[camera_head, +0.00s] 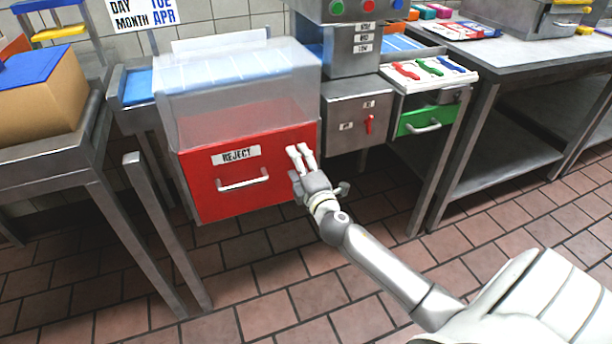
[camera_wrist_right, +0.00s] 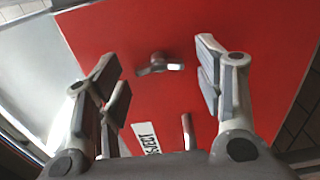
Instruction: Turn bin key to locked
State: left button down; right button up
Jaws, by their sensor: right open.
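The red reject bin (camera_head: 205,192) has a white REJECT label (camera_head: 237,155) and a silver bar handle (camera_head: 243,184) on its front. In the right wrist view a small silver key (camera_wrist_right: 158,64) stands on the red bin face (camera_wrist_right: 120,28), between my right fingers and apart from both. My right gripper (camera_head: 301,154) is open in front of the bin's right side; it also shows in the right wrist view (camera_wrist_right: 160,72). The key is not visible in the head view, where my gripper covers that part of the bin. My left gripper is out of view.
A grey machine panel with a red switch (camera_head: 369,124) stands right of the bin. A green drawer (camera_head: 424,120) is beyond it. A metal table (camera_head: 50,165) with a cardboard box (camera_head: 42,95) is at the left. The tiled floor before the bin is clear apart from my arm.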

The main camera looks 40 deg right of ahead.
jog(key=v, duration=1.1)
jog(key=shift+s+a, duration=0.15)
jog(key=s+a+f+m+g, duration=0.1)
jog(key=s+f+m+g, duration=0.3)
jog(key=f, duration=0.6)
jog(key=s+a+f+m+g, duration=0.1)
jog(key=s+f+m+g, duration=0.3)
jog(key=f, duration=0.6)
jog(key=s+a+f+m+g+y, duration=0.45)
jog(key=s+a+f+g, duration=0.25)
jog(key=s+a+f, duration=0.65)
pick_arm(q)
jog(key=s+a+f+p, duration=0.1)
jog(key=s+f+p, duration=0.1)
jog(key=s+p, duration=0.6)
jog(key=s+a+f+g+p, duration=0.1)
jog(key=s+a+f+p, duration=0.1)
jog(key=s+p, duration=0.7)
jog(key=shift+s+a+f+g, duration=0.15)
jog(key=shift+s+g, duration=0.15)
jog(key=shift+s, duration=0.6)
pick_arm(e)
jog(key=s+d+f, duration=0.2)
jog(key=s, duration=0.8)
jog(key=s+d+f+g, duration=0.1)
jog(key=s+d+f, duration=0.1)
jog(key=s, duration=0.8)
jog(key=shift+d+f+g, duration=0.15)
jog(key=shift+f+g, duration=0.15)
jog(key=shift+f, duration=0.1)
